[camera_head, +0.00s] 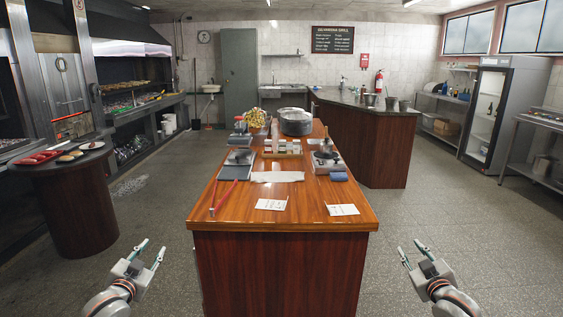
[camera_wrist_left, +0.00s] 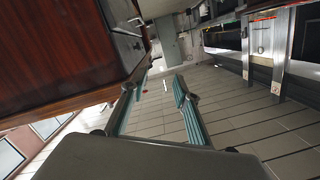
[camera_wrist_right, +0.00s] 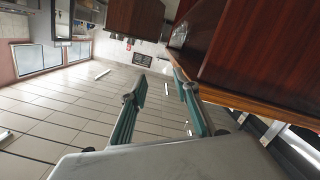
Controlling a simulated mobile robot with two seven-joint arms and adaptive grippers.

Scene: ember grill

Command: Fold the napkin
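A flat white cloth that looks like the napkin (camera_head: 277,176) lies spread on the wooden counter (camera_head: 285,222), in front of a tray of small containers. My left gripper (camera_head: 152,248) is open and empty, low to the left of the counter and apart from it. Its parted fingers also show in the left wrist view (camera_wrist_left: 162,88). My right gripper (camera_head: 411,249) is open and empty, to the right of the counter's front. Its parted fingers show in the right wrist view (camera_wrist_right: 163,90). Neither gripper touches the cloth.
Two printed white papers (camera_head: 271,204) (camera_head: 342,210) lie near the counter's front edge. Red sticks (camera_head: 223,197) lie at left. A small dark blue item (camera_head: 338,176) lies at right. A large pot (camera_head: 295,121) stands behind. A round side table (camera_head: 66,171) holds food.

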